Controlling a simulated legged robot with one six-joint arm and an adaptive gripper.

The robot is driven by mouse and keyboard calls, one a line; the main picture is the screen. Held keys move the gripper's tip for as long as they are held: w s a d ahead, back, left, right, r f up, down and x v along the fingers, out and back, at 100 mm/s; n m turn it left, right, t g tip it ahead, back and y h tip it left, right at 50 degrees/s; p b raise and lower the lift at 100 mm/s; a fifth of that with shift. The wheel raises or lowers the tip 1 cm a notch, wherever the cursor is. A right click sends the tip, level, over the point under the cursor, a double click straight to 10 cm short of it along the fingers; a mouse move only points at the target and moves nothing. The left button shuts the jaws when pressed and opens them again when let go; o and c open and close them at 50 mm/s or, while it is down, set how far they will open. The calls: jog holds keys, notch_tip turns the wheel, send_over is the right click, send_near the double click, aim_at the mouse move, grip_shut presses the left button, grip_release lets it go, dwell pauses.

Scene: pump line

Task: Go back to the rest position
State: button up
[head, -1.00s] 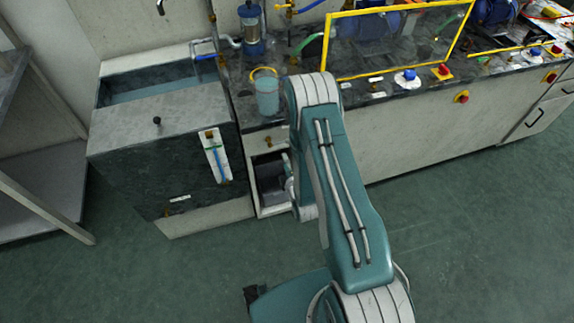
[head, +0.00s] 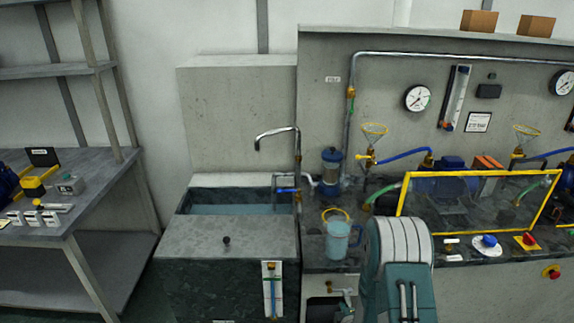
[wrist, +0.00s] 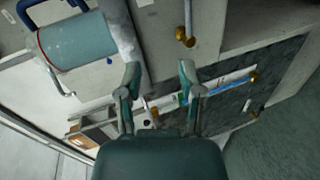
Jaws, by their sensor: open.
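My gripper (wrist: 158,75) shows in the wrist view with its two fingers apart and nothing between them. Beyond the fingers is the front of the tank cabinet with its blue-lined level gauge (wrist: 200,90). In the head view my teal and white arm rises at the bottom, in front of the bench; the gripper itself is mostly hidden there. A pale blue jug (head: 338,240) stands upright on the bench, just left of my arm, apart from it.
The tank cabinet (head: 228,240) with a tap above it stands left of centre. An open compartment (head: 324,309) is below the jug. A yellow frame (head: 478,172) stands on the bench at right. A shelf table (head: 100,178) is at far left.

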jog(key=s+r+m+g, duration=0.2)
jog(key=r+m, duration=0.2)
jog(key=r, duration=0.7)
jog(key=s+r+m+g, duration=0.2)
jog(key=r+m, duration=0.2)
jog(key=r, duration=0.8)
jog(key=s+a+r+m+g, duration=0.1)
jog(key=s+r+m, duration=0.3)
jog(key=s, duration=0.8)
jog(key=s+a+r+m+g, duration=0.1)
jog(key=s+r+m+g, duration=0.3)
jog(key=s+r, duration=0.3)
jog(key=s, duration=0.5)
jog(key=shift+a+m, duration=0.3)
